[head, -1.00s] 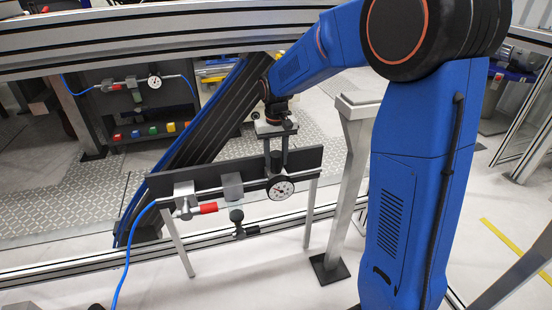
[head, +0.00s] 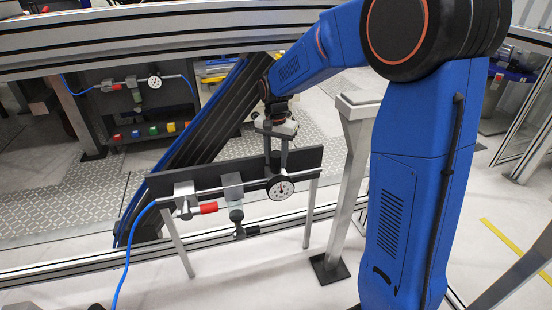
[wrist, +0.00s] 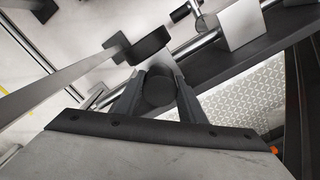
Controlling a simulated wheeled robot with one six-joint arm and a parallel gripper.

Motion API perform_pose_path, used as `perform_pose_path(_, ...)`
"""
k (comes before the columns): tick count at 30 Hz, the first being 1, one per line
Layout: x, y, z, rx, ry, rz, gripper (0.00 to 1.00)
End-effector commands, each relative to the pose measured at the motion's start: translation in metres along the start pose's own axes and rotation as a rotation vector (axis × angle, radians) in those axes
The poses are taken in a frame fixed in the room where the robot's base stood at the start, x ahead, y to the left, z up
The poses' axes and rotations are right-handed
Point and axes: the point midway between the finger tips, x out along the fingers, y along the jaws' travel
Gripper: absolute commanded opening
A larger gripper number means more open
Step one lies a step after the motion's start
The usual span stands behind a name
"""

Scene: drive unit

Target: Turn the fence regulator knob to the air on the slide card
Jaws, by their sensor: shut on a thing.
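The fence regulator stands on a dark panel (head: 160,186) with a pipe along it. Its dark knob (wrist: 158,90) is a round black cylinder, seen end-on between my fingers in the wrist view. My gripper (head: 276,165) reaches down from above, just over the round white-faced gauge (head: 280,188). It is shut on the knob, with a finger on each side. The gauge also shows as a dark disc in the wrist view (wrist: 146,46). The gauge needle is small, and its reading is unclear. I cannot pick out the slide card in either view.
A red-handled valve (head: 208,208), a grey block (head: 231,186) and a hanging bowl (head: 237,215) sit left of the gauge. A blue hose (head: 128,250) runs down left. A grey post (head: 345,190) stands close on the right. Floor in front is clear.

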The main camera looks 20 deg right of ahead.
Motion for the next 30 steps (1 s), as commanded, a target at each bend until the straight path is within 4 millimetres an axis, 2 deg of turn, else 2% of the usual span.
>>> perform_pose_path(15,-0.0008,-0.0003,-0.0005,0.019,0.002,-0.001,0.14)
perform_pose_path(16,-0.0008,-0.0003,-0.0005,0.019,0.002,-0.001,0.41)
perform_pose_path(18,-0.0007,-0.0003,-0.0005,0.019,0.002,-0.001,0.55)
perform_pose_path(30,-0.0004,-0.0011,-0.0005,0.019,0.002,-0.002,0.55)
